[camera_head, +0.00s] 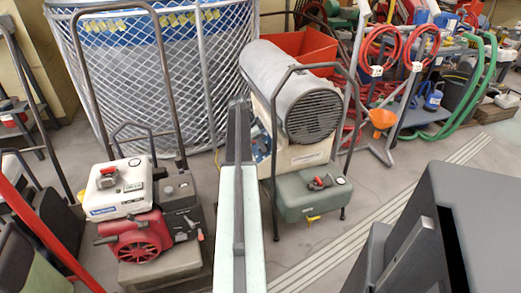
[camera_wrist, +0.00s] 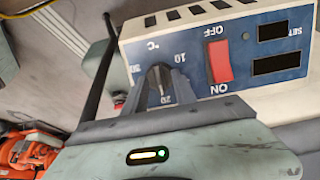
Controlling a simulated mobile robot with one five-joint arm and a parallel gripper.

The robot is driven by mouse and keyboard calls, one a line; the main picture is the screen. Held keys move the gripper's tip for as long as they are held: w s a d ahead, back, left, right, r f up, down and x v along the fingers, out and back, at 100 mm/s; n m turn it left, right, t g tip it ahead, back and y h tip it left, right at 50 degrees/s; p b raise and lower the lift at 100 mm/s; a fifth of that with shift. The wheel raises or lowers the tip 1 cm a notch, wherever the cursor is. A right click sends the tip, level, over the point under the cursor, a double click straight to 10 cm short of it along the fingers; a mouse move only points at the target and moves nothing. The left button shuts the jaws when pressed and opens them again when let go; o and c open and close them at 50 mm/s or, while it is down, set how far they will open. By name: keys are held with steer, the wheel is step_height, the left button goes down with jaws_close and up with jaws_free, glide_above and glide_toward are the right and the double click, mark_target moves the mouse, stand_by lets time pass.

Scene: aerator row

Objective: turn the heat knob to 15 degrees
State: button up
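The heater (camera_head: 268,72), a grey cylinder on a cream and green body, stands at the middle of the head view. Its blue control panel (camera_head: 262,142) is partly hidden by my arm. In the wrist view the panel (camera_wrist: 208,32) appears upside down, with a red ON/OFF switch (camera_wrist: 219,61). The dark heat knob (camera_wrist: 157,77) lies left of the switch, within marks that include 10 and 20. My gripper (camera_wrist: 158,88) is at the knob, its dark fingers close around it. I cannot tell whether they touch it. The knob's pointer is not clear.
A black tube frame (camera_head: 347,130) surrounds the heater. A red and white machine (camera_head: 135,225) stands to the left, before a wire mesh cage (camera_head: 203,80). A dark grey block (camera_head: 470,215) fills the lower right. Striped floor (camera_head: 340,245) lies open between.

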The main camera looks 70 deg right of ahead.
jaws_close()
steer(key=shift+w+d+r, duration=0.1)
steer(key=shift+d, duration=0.3)
steer(key=shift+a, duration=0.3)
steer(key=n, duration=0.5)
steer(key=shift+w+n+g+y, duration=0.15)
steer(key=shift+n+g+y, duration=0.15)
steer(key=shift+g, duration=0.1)
steer(key=n, duration=0.2)
steer(key=n+g+b, duration=0.1)
steer(key=n, duration=0.2)
steer(key=shift+w+f+n, duration=0.15)
steer(key=shift+f+n, duration=0.05)
steer(key=shift+n, duration=0.1)
steer(key=shift+a, duration=0.1)
